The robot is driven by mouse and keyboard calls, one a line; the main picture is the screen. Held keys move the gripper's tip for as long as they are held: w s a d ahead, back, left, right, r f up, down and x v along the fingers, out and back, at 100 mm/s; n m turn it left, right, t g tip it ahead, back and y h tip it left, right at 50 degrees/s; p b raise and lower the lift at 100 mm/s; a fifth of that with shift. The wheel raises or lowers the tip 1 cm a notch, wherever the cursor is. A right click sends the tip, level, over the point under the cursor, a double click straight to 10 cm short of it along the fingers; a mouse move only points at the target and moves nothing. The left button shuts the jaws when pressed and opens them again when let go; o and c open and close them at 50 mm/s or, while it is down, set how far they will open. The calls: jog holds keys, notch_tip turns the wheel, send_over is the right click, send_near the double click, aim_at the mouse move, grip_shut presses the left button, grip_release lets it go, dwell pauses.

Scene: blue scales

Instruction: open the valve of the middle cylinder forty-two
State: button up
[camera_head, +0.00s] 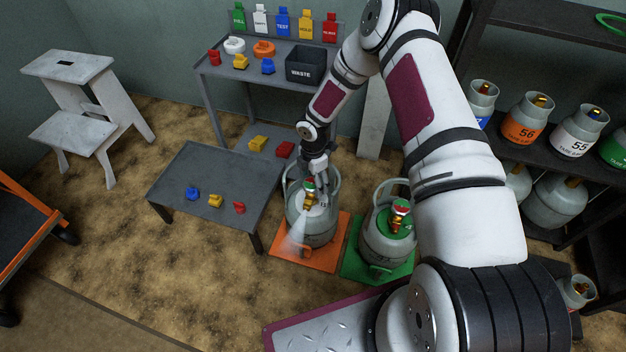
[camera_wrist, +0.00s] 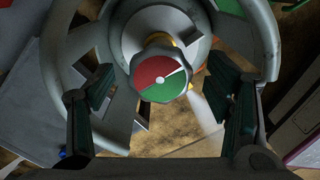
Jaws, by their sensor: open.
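A grey gas cylinder (camera_head: 309,222) with a collar handle stands upright on an orange mat (camera_head: 283,258); I cannot read its number. Its brass valve carries a round red and green knob (camera_wrist: 160,82), which also shows in the head view (camera_head: 309,184). A pale spray comes from the valve towards the lower left. My gripper (camera_wrist: 160,88) is over this cylinder, pointing down. Its fingers are apart, one left and one right of the knob, with visible gaps on both sides. A second cylinder (camera_head: 385,245) with a similar knob stands on a green mat (camera_head: 354,264) to the right.
The cylinder's collar (camera_wrist: 262,40) curves close around my fingers. A low grey table (camera_head: 215,180) with small coloured pieces stands to the left. Behind are a bench with a waste bin (camera_head: 305,64) and coloured tags. A shelf (camera_head: 508,112) with more cylinders is at right.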

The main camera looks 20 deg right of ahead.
aim_at(313, 183)
notch_tip(313, 183, up, 12)
dwell(0.6)
